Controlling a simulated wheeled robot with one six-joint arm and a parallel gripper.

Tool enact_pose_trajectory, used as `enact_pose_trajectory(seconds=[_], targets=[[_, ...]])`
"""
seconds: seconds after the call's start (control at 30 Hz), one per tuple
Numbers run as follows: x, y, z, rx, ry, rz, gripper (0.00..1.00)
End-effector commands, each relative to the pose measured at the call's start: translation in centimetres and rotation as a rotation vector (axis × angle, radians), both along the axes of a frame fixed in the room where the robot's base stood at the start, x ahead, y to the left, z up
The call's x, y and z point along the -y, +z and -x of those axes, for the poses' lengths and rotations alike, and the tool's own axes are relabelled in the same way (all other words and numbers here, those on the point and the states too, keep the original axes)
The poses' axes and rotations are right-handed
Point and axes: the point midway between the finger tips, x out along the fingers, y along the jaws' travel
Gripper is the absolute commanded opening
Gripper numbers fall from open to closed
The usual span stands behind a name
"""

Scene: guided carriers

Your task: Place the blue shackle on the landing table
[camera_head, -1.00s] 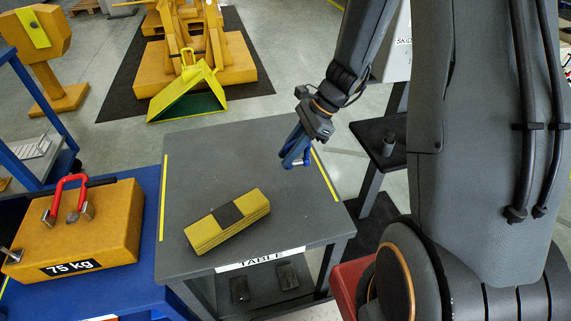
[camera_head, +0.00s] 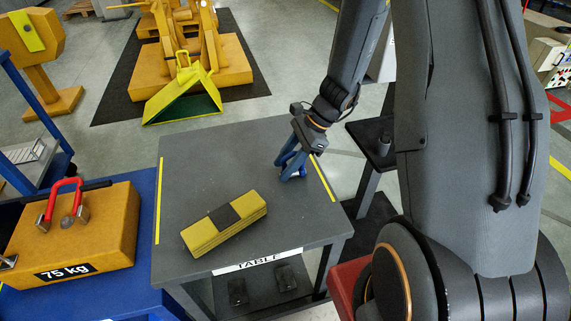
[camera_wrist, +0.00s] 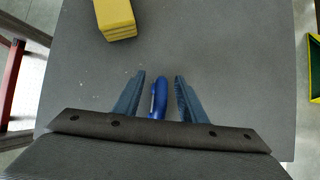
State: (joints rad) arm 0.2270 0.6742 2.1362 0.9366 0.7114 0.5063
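The blue shackle (camera_wrist: 159,98) shows between my fingers in the wrist view, with a narrow gap on each side of it. My gripper (camera_head: 290,172) is open around the shackle, low over the right part of the grey landing table (camera_head: 215,165). In the head view the shackle (camera_head: 299,160) is partly hidden by the fingers. It appears to rest on the table top, near the yellow edge line.
A yellow block with a dark band (camera_head: 222,226) lies on the table's front middle. An orange 75 kg weight with a red shackle (camera_head: 85,235) sits on a blue carrier at the left. The table's back left is clear.

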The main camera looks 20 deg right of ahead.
Motion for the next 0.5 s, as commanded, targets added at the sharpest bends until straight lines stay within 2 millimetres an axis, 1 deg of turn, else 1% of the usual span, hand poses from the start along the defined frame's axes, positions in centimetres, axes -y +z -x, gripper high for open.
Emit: enact_pose_trajectory(seconds=[0.17, 0.27, 0.37, 0.5], targets=[[0.0, 0.0, 0.0, 0.000, 0.000, 0.000, 0.38], [0.1, 0.5, 0.0, 0.001, -0.001, 0.000, 0.38], [0.7, 1.4, -0.1, 0.003, 0.001, 0.000, 0.38], [2.2, 3.7, -0.1, 0.005, -0.002, 0.000, 0.38]])
